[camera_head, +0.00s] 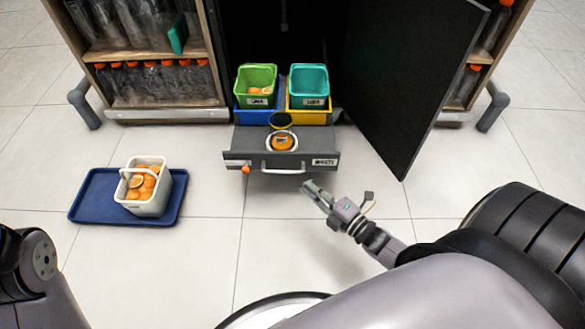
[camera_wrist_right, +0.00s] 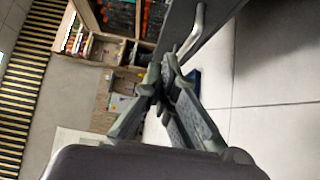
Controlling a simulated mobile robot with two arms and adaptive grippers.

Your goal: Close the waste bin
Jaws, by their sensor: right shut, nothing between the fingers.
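The grey waste bin drawer (camera_head: 250,148) is pulled out of the cabinet toward me, with a label and a metal handle (camera_head: 283,171) on its front. An orange shows in the round opening on its top. My right gripper (camera_head: 306,186) is in front of the drawer, just right of and below the handle, and its fingers are shut and empty. In the right wrist view the shut fingers (camera_wrist_right: 164,65) are beside the handle (camera_wrist_right: 191,32), with a gap between them. My left gripper is out of view; only part of the left arm shows at lower left.
A black cabinet door (camera_head: 400,85) stands open to the right. A blue tray (camera_head: 88,203) with a white basket of oranges (camera_head: 146,205) lies on the left floor. The floor before the drawer is clear.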

